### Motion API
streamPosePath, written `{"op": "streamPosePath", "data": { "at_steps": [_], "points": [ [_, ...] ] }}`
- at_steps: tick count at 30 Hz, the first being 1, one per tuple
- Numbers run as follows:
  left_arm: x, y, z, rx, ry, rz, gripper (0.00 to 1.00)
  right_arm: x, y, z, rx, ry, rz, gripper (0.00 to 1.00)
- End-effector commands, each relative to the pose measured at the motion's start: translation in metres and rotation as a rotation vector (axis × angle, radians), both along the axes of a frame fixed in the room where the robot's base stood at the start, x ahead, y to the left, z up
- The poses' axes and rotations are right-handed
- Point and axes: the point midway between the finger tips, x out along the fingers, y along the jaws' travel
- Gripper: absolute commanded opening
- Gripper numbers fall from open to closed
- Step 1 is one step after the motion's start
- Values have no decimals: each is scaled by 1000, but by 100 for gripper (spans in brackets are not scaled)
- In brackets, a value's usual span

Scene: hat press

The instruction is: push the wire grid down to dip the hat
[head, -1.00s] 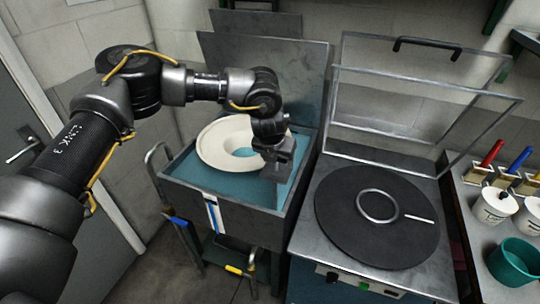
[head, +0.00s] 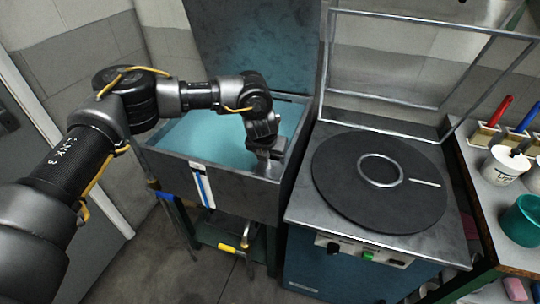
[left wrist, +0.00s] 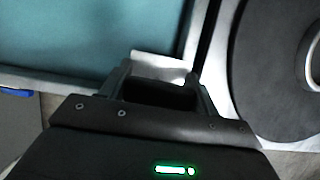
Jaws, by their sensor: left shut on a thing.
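The dip tank (head: 240,192) stands left of centre with teal liquid (head: 205,140) in it; the liquid also shows in the left wrist view (left wrist: 80,35). The hat is not visible above the liquid. My left gripper (head: 270,165) reaches down at the tank's front right corner, with its fingers low near the rim. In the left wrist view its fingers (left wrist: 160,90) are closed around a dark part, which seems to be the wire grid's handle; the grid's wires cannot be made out. A pale patch shows just beyond the fingers. My right gripper is out of view.
To the right stands a press with a round black plate (head: 335,190), a metal ring (head: 380,171) and a raised metal frame (head: 335,80). A side table at far right holds a white pot (head: 504,168) and a teal cup (head: 522,222). A door is at left.

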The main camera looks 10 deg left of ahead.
Motion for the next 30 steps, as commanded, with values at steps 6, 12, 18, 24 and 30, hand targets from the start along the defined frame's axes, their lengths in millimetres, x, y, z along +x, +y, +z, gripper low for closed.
{"op": "streamPosePath", "data": {
  "at_steps": [6,12,18,24,30],
  "points": [
    [-3,0,-5,3,9,-1,21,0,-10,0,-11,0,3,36],
    [-3,0,-5,3,8,-1,80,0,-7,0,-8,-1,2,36],
    [-2,0,-4,2,6,-1,84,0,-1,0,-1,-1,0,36],
    [-3,0,3,1,4,0,84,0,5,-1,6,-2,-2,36],
    [-16,2,34,-1,2,-3,84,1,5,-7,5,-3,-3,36]
  ]
}}
